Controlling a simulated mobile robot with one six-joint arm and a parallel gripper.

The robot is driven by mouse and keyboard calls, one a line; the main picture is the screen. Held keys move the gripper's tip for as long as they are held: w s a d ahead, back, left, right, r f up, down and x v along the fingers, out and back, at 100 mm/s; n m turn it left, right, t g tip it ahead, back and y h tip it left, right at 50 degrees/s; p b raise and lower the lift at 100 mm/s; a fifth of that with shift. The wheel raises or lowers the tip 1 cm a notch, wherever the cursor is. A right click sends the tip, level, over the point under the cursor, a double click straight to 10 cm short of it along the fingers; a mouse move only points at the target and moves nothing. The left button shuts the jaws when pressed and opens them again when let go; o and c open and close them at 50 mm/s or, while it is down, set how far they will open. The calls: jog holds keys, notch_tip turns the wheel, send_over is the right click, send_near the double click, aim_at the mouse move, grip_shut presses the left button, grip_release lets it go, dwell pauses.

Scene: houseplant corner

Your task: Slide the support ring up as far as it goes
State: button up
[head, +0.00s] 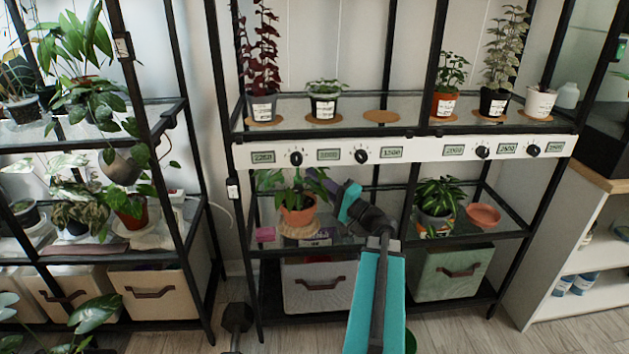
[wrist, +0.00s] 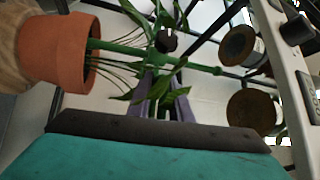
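The potted plant stands in a terracotta pot (head: 298,214) on the middle rack's lower shelf. In the wrist view, the pot (wrist: 58,48) lies sideways at the left. A green stake (wrist: 125,48) runs from it to the right among leaves and stems. A dark round knob (wrist: 166,41) shows by the stake. I cannot clearly tell the support ring from the stake and leaves. My gripper (wrist: 163,78) points at the stake, its two purple fingers apart with leaves partly between them. In the head view, my gripper (head: 327,180) is at the plant's right side; its fingertips are hard to make out.
A white panel with dials (head: 410,150) runs just above the plant. A black rack post (head: 410,190) stands right of my gripper. A second potted plant (head: 436,200) and an empty terracotta saucer (head: 484,215) are farther right. A fabric bin (head: 318,285) is below.

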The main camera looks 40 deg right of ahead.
grip_shut()
jog(key=shift+r, duration=0.2)
jog(key=shift+r+p, duration=0.55)
jog(key=shift+r, duration=1.15)
jog(key=shift+o, duration=2)
grip_release()
jog(key=shift+r, duration=0.1)
jog(key=shift+s, duration=0.1)
